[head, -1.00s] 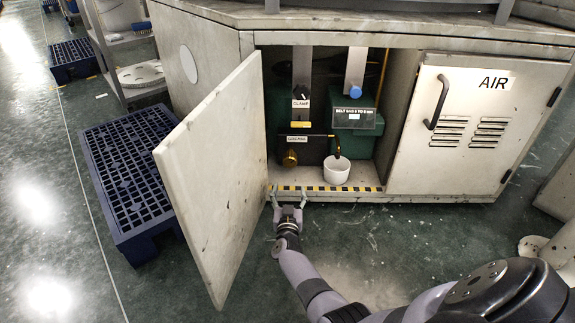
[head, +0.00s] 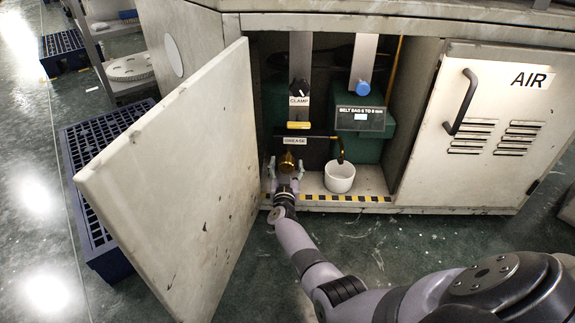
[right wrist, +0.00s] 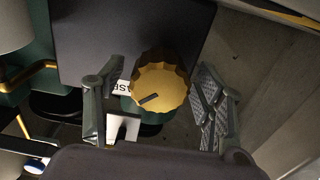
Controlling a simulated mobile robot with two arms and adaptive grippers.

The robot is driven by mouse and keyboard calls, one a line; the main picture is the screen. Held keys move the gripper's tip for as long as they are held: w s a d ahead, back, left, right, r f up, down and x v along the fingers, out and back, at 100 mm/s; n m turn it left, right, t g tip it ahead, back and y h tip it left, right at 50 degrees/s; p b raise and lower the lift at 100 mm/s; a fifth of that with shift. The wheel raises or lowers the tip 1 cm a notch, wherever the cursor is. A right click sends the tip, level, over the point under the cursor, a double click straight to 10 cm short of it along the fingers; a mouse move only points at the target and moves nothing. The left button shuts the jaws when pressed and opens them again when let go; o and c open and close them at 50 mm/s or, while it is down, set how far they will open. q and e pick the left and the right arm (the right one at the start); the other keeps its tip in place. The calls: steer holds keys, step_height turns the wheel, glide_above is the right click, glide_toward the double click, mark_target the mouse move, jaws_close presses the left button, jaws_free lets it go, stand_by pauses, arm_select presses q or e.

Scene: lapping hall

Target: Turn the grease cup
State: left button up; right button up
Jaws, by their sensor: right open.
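The grease cup is a brass, ribbed knob (head: 287,162) below the GREASE label (head: 295,141) inside the open cabinet. In the right wrist view the brass knob (right wrist: 160,90) has a dark line mark on its face. My right gripper (head: 286,168) is open, with one finger on each side of the knob. In the right wrist view the right gripper's fingers (right wrist: 160,105) stand apart from the knob, with gaps on both sides. My left gripper is not in view.
The open cabinet door (head: 185,180) stands close left of my right arm. A white cup (head: 340,177) sits right of the knob under a thin spout. A CLAMP knob (head: 299,88) and blue knob (head: 363,88) are above. The AIR door (head: 480,125) is shut.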

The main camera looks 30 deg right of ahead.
steer(key=shift+c, duration=0.3)
steer(key=c, duration=1.1)
steer(key=shift+m, duration=0.3)
steer(key=m, duration=0.3)
steer(key=shift+m, duration=2.6)
steer(key=o, duration=1.2)
steer(key=shift+c, duration=0.2)
